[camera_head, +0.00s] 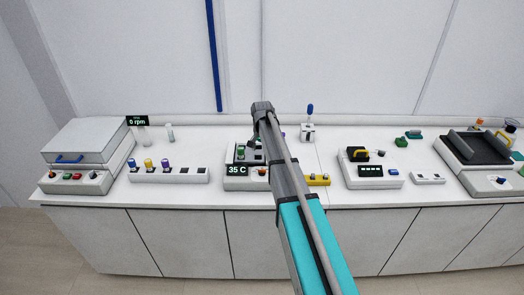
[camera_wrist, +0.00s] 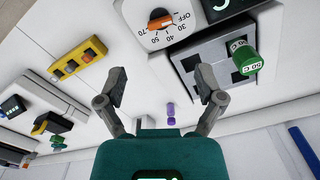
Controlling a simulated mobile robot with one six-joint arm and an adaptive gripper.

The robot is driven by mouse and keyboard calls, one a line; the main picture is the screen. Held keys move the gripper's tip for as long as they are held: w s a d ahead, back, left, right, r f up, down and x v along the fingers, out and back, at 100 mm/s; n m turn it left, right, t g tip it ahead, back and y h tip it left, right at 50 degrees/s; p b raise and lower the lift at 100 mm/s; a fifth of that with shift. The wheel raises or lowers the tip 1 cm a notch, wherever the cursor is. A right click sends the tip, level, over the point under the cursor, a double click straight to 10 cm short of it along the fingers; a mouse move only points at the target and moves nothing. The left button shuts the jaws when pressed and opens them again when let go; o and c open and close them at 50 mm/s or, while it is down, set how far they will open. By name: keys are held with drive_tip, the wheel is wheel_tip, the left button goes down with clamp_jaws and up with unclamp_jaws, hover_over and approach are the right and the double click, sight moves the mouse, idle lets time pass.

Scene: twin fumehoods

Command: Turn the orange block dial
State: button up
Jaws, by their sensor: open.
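The orange dial (camera_wrist: 160,20) sits on a white panel in the wrist view, ringed by OFF and numbers from 30 to 70. In the head view the orange dial (camera_head: 262,172) shows beside the 35 C display (camera_head: 237,170) of the heating block. My gripper (camera_wrist: 162,80) is open with nothing between its fingers. The dial appears beyond the fingertips, in line with the gap between them, and does not touch them. In the head view my arm covers part of the block's right side.
A yellow rack (camera_wrist: 78,60) lies to the left in the wrist view. A white centrifuge-like box (camera_head: 88,140) and a vial rack (camera_head: 168,176) stand left on the bench.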

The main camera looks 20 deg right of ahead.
drive_tip(key=s+a+f+n+b, duration=0.2)
drive_tip(key=s+f+b, duration=0.3)
drive_tip(key=s, duration=0.4)
drive_tip(key=s+a+f+n+b, duration=0.2)
drive_tip(key=s+f+b, duration=0.4)
drive_tip(key=s, duration=0.4)
drive_tip(key=s+a+f+n+b, duration=0.3)
drive_tip(key=s+f+b, duration=0.3)
drive_tip(key=s, duration=0.3)
drive_tip(key=shift+s+f+n+b, duration=0.2)
drive_tip(key=shift+s+n+b, duration=0.15)
drive_tip(key=shift+b, duration=0.2)
idle(0.4)
drive_tip(key=shift+s+a, duration=0.15)
drive_tip(key=shift+s, duration=0.7)
